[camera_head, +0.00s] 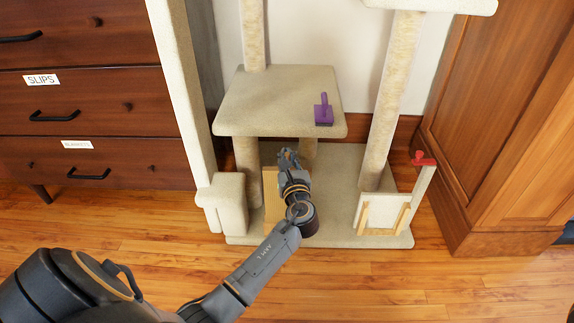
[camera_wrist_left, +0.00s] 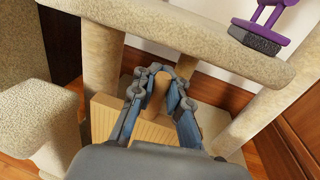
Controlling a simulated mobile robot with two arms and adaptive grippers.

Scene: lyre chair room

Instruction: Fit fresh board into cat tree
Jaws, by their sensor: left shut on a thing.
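The ribbed tan board (camera_head: 271,195) stands upright on the base of the cat tree (camera_head: 330,236), under the middle platform. It also shows in the left wrist view (camera_wrist_left: 106,117). My left gripper (camera_head: 287,156) reaches in below the platform's front edge. In the left wrist view its fingers (camera_wrist_left: 160,82) are shut around a rounded tan knob at the board's top. My arm hides part of the board in the head view. A pale panel with two wooden rails (camera_head: 383,213) stands at the base's right front, with a red clamp-like piece (camera_head: 424,160) above. My right gripper is not in view.
The carpeted platform (camera_head: 262,99) overhangs the gripper closely. A purple brush (camera_head: 323,111) lies on its right edge. Carpeted posts (camera_head: 391,110) rise on both sides, and a carpeted block (camera_head: 227,199) stands at left. Wooden drawers and a cabinet flank the tree. The front floor is clear.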

